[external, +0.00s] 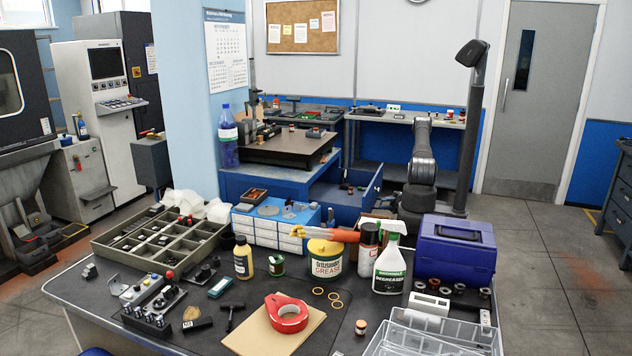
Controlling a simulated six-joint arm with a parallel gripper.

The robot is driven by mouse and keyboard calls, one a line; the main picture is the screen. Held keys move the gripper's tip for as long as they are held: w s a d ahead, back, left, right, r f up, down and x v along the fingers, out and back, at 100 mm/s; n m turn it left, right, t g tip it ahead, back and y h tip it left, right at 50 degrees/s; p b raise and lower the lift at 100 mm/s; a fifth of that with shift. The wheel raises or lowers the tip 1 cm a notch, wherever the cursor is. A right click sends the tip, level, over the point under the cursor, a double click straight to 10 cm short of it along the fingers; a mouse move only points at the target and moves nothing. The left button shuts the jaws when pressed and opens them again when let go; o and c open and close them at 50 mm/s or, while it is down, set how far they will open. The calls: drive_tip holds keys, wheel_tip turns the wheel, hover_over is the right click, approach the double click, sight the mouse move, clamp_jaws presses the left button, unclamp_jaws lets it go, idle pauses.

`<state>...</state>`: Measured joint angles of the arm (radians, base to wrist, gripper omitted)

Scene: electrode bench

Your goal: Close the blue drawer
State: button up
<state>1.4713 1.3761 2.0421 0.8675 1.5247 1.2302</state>
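The blue drawer (373,191) stands pulled out of the blue cabinet (244,186) under the dark work surface, in the middle of the external view. Its front panel is seen at an angle, clearly apart from the cabinet. A few small dark items lie inside the drawer. My dark grey arm (422,163) rises just to the right of the drawer front. No contact between the arm and the drawer can be seen.
A tall dark post (470,135) stands right of the arm. A second bench (403,117) is behind. The near table (200,346) holds a sorting tray, a spray bottle (390,268), a blue toolbox (454,255) and several small parts.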

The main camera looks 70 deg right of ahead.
drive_tip(key=shift+x, duration=1.25)
clamp_jaws()
